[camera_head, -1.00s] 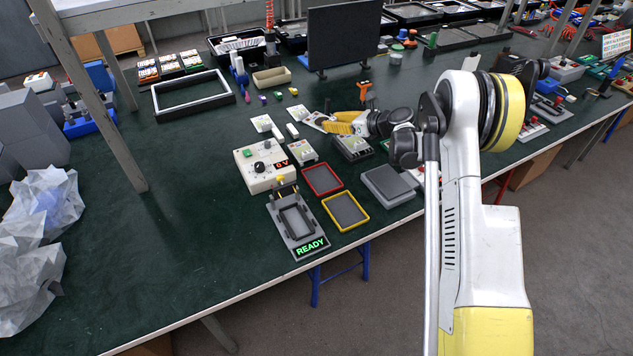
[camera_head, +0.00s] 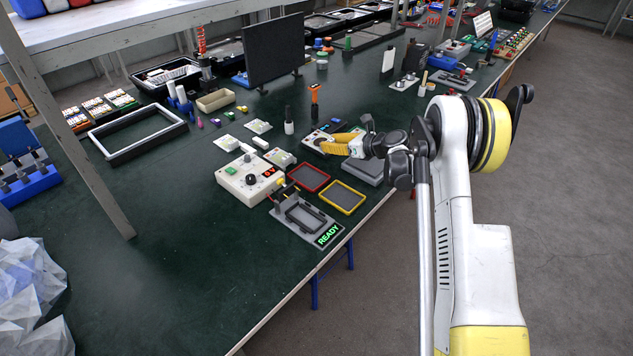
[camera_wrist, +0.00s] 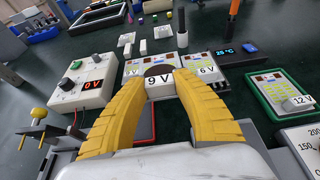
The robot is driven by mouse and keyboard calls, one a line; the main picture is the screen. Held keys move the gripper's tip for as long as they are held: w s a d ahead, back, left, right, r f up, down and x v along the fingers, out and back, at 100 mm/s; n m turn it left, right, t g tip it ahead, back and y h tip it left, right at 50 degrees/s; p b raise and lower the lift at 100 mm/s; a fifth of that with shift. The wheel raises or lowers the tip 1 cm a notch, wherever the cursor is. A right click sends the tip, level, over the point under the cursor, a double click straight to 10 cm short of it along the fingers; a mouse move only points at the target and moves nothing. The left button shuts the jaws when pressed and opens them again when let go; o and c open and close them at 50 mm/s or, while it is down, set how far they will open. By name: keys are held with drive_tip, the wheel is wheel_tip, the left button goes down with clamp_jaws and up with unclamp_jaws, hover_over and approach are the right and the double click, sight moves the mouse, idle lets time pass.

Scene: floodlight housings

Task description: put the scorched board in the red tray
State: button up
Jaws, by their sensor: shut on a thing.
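My gripper (camera_wrist: 160,78) has its yellow fingers shut on a pale board (camera_wrist: 157,81) with a "9 V" label. A dark round patch shows on it between the fingertips, which fits the scorched board. Much of the board is hidden by the fingers. In the head view my gripper (camera_head: 326,146) is over the bench, back right of the red tray (camera_head: 308,177); the held board is hard to make out there. The tray has a red rim and a grey floor that looks empty. In the wrist view part of its rim (camera_wrist: 153,124) shows below the fingers.
A yellow tray (camera_head: 342,196) lies right of the red one. A grey fixture (camera_head: 305,220) reading "READY" stands in front. A cream meter box (camera_head: 250,180) stands left of the red tray. Other boards (camera_head: 227,142) lie behind.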

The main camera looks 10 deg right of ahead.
drive_tip(key=b, duration=0.3)
hover_over(319, 183)
wheel_tip(319, 183, down, 5)
drive_tip(key=shift+r, duration=0.1)
wheel_tip(319, 183, down, 4)
drive_tip(key=shift+f+b, duration=0.15)
drive_tip(key=shift+b, duration=0.9)
drive_tip(key=shift+s, duration=0.1)
drive_tip(key=o, duration=1.1)
